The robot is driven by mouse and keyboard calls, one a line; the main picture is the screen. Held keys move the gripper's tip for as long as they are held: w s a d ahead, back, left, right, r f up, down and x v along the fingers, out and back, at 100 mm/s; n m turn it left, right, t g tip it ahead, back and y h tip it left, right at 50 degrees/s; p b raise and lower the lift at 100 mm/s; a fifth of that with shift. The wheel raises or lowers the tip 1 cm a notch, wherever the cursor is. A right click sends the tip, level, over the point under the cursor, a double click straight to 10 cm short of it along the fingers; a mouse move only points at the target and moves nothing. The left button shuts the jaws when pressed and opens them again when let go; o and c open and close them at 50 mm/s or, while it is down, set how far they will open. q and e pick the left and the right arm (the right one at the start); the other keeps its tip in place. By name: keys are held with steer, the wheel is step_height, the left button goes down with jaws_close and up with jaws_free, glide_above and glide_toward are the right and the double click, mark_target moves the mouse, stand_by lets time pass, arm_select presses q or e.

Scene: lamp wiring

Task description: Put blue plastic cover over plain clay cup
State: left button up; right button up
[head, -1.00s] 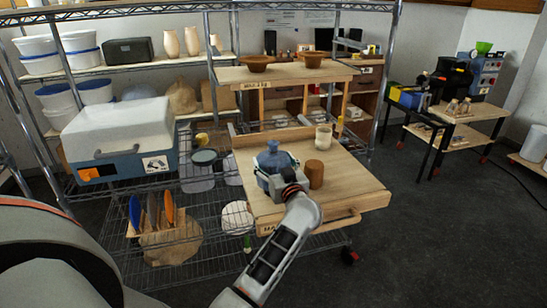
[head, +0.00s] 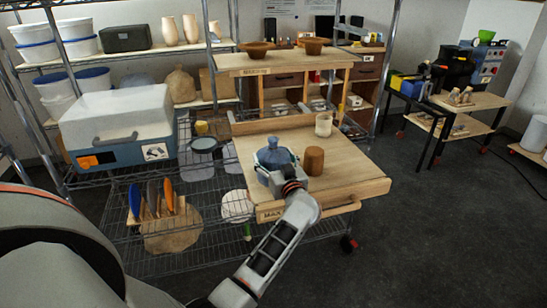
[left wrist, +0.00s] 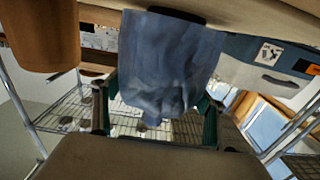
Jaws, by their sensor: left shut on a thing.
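The blue plastic cover (head: 274,158) is a translucent, crumpled, bag-like piece above the left part of the wooden board. My left gripper (head: 283,176) is shut on it. In the left wrist view the cover (left wrist: 170,62) hangs between the fingers, with a dark oval at its upper edge. A plain brown clay cup (head: 314,161) stands just right of the cover, apart from it; it also shows at the upper left of the left wrist view (left wrist: 40,35). A cream cup (head: 323,124) stands farther back. Whether anything is under the cover is hidden. My right gripper is out of view.
The wooden board (head: 350,176) has free room on its right side. A raised shelf (head: 284,66) with brown bowls stands behind it. A blue and white cooler (head: 118,130) and wire shelving (head: 160,195) are at left.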

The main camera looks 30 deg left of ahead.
mark_target(278, 167)
arm_select(q)
steer(key=shift+f, duration=0.4)
steer(key=o, duration=1.2)
steer(key=v, duration=0.6)
steer(key=shift+s+d, duration=0.1)
steer(key=shift+d, duration=0.15)
steer(key=shift+s+d, duration=0.35)
